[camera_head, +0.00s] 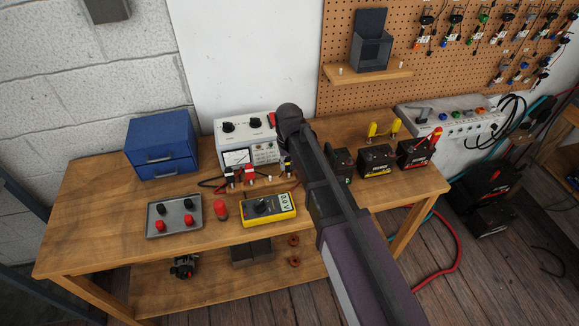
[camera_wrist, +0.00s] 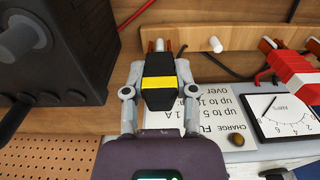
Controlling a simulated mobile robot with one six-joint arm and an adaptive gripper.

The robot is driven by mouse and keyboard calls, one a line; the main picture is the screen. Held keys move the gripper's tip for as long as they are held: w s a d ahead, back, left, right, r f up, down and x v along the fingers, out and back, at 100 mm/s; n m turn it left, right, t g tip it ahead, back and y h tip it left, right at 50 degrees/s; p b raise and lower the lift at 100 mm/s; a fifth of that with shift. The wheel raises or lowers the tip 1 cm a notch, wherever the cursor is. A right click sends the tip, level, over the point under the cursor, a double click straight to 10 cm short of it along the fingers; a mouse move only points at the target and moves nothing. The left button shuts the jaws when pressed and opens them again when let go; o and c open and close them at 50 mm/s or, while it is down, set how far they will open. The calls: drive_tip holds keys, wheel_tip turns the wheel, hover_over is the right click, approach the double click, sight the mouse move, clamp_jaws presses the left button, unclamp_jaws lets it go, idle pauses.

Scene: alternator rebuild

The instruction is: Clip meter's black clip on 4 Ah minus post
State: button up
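My gripper (camera_wrist: 160,75) is shut on a black clip with a yellow band (camera_wrist: 158,95) in the wrist view. The clip's copper-coloured jaws point away from me, beside a pale peg or post; I cannot tell whether they grip it. In the head view my arm hides most of the gripper. The yellow meter (camera_head: 268,208) lies on the bench, its display lit. A dark battery (camera_head: 342,160) stands right of my arm, partly hidden. A dark box with a grey post (camera_wrist: 60,45), probably this battery, is close left of the clip in the wrist view. I cannot read which is 4 Ah.
The charger (camera_head: 236,138) stands behind the clips; a red clip (camera_wrist: 292,68) is near mine. Batteries with yellow (camera_head: 376,160) and red clamps (camera_head: 415,153) stand at right. A tray (camera_head: 152,231), a red cylinder (camera_head: 221,210) and blue drawers (camera_head: 160,143) are left. The left front bench is clear.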

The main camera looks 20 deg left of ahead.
sight(289, 158)
drive_tip(key=shift+r+p, duration=2.05)
drive_tip(key=shift+r, duration=0.15)
wheel_tip(289, 158, up, 10)
drive_tip(key=p, duration=1.1)
drive_tip(key=w+d, duration=0.7)
drive_tip(key=d, duration=0.5)
drive_tip(key=w+d, duration=0.6)
drive_tip(key=d, duration=0.6)
drive_tip(key=w+d, duration=0.7)
drive_tip(key=d, duration=0.5)
drive_tip(key=shift+s+a+f+b, duration=0.1)
drive_tip(key=shift+a+f+b, duration=0.05)
drive_tip(key=shift+f+b, duration=1.2)
drive_tip(key=shift+s+a+f+b, duration=0.1)
drive_tip(key=shift+a+f+b, duration=0.05)
drive_tip(key=shift+f+b, duration=1.15)
drive_tip(key=shift+f+b, duration=1.05)
drive_tip(key=shift+b, duration=0.3)
